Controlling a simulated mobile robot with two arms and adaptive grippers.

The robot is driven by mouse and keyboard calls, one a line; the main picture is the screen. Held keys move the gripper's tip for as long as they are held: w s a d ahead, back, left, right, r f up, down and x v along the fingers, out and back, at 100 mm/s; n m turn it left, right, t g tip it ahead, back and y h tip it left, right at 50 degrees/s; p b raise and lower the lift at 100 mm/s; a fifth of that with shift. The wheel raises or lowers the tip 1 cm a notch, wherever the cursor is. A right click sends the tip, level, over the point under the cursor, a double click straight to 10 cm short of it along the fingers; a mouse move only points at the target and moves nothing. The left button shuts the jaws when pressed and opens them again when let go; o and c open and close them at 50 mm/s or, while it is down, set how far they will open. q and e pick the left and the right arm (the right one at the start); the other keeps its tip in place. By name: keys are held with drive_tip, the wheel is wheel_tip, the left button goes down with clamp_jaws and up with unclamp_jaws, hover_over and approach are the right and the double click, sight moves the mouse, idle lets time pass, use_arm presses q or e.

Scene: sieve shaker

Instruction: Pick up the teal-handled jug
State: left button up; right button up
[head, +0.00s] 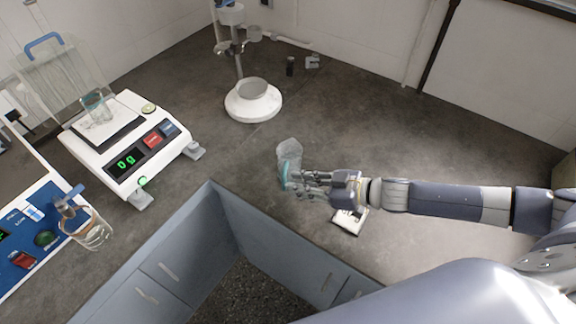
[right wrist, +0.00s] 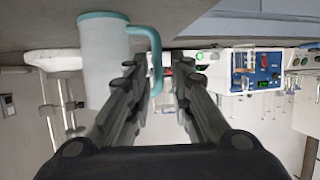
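The teal-handled jug (head: 290,152) stands on the dark worktop near the inner counter corner; its body is clear or whitish. In the right wrist view the jug (right wrist: 104,62) shows at the left, upside down, with a teal rim and teal handle (right wrist: 157,68). My right gripper (head: 298,182) is beside the jug on its handle side. In the wrist view its two fingers (right wrist: 160,68) are apart, and the handle appears between them. I cannot tell whether either finger touches it. My left gripper is in neither view.
A white balance (head: 110,150) reading 0 g bears a small glass vessel. A white-based stand (head: 253,104) stands behind. A small white object (head: 349,221) lies by my right arm. The back right worktop is clear.

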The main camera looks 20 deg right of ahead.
sight(284, 189)
drive_tip(key=shift+w+a+f+p, duration=0.15)
drive_tip(key=shift+w+a+p, duration=0.4)
drive_tip(key=shift+w+a, duration=0.25)
drive_tip(key=shift+x, duration=1.1)
drive_tip(key=shift+w+a+f, duration=0.2)
drive_tip(key=shift+w+f, duration=0.05)
drive_tip(key=shift+w, duration=0.05)
drive_tip(key=shift+a+f, duration=0.1)
clamp_jaws()
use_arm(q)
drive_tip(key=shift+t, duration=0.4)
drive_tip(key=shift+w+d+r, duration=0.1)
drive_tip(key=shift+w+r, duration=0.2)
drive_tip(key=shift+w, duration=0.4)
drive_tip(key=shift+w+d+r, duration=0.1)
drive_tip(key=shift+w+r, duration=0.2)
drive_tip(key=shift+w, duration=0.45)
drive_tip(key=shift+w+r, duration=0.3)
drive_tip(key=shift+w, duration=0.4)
